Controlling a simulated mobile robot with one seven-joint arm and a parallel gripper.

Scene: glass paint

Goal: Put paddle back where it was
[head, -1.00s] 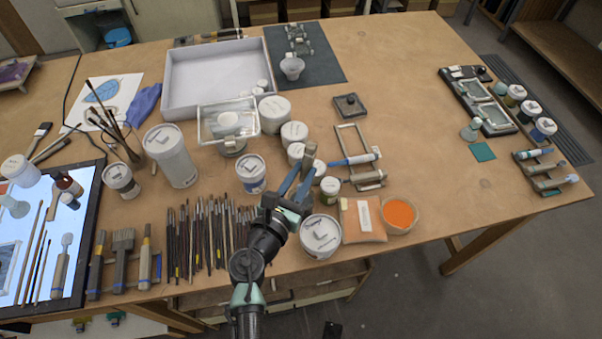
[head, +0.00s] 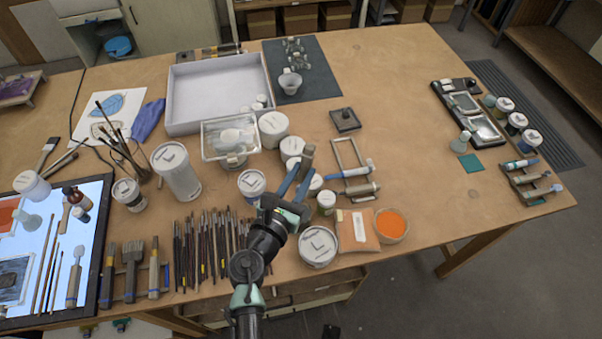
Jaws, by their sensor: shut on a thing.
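My gripper (head: 292,189) is at the middle of the table, its two blue fingers pointing up the picture. It is shut on a grey-brown piece (head: 308,153) at the fingertips, which I take to be the paddle; the fingers hide much of it. The piece shows over the gap between several white-lidded jars (head: 292,147) on the left and a small open frame (head: 346,156) on the right. I cannot tell whether it touches them.
A white-lidded tub (head: 318,246) stands close to my gripper's right, beside an orange packet (head: 357,231) and a bowl of orange powder (head: 391,225). A row of thin brushes (head: 208,246) lies to the left. A white tray (head: 218,92) is behind. The table's right middle is clear.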

